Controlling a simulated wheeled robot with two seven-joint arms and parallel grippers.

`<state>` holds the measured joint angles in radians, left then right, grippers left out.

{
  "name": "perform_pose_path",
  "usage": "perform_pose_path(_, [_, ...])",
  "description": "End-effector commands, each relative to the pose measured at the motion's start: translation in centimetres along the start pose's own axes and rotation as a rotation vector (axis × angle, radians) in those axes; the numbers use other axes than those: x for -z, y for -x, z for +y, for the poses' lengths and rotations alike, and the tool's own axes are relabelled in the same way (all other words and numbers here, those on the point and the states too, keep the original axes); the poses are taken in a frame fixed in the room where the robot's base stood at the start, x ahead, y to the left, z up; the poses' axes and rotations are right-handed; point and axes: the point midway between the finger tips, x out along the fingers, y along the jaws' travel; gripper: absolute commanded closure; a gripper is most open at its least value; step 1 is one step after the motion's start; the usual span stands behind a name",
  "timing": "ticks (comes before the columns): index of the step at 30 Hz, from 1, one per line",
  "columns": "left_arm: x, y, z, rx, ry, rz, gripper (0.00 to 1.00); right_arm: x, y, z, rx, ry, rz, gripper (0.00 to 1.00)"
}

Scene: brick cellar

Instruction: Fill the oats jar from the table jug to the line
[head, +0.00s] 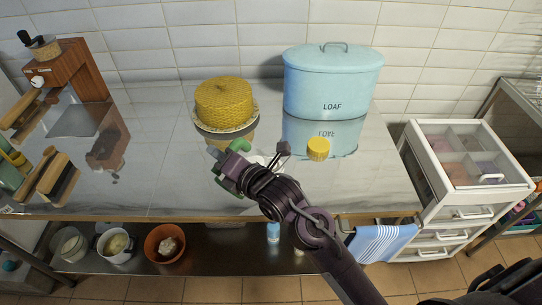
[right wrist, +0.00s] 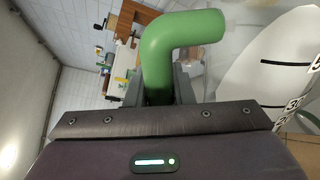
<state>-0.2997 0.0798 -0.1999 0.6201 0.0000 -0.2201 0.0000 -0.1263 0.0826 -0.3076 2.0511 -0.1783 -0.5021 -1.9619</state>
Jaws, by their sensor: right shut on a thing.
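My right gripper (head: 236,172) is shut on a green handle, over the front middle of the counter. In the right wrist view the fingers (right wrist: 158,84) close around the bent green handle (right wrist: 180,32). A pale body with black scale marks (right wrist: 285,65) stands beside it, apparently the jug. In the head view the jug is mostly hidden by my gripper and arm; green parts (head: 222,168) show. I cannot make out a jar labelled oats. A small yellow round thing (head: 318,149) stands on the counter right of my gripper.
A yellow cake-like thing (head: 224,102) and a blue LOAF bin (head: 331,84) stand at the back of the shiny counter (head: 160,170). A wooden grinder (head: 72,72) and brushes (head: 55,178) are at left. The shelf below holds a jar (head: 70,244), mug (head: 115,246) and orange bowl (head: 165,243).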

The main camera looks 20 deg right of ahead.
Motion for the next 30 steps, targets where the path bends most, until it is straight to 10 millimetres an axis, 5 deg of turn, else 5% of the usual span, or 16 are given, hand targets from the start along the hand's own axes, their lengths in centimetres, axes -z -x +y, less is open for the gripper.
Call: perform_pose_path(30, [0.07,0.87,-0.01,0.0,0.0,0.0,0.64,-0.83,0.08,0.39,-0.002,-0.048,0.007,1.0])
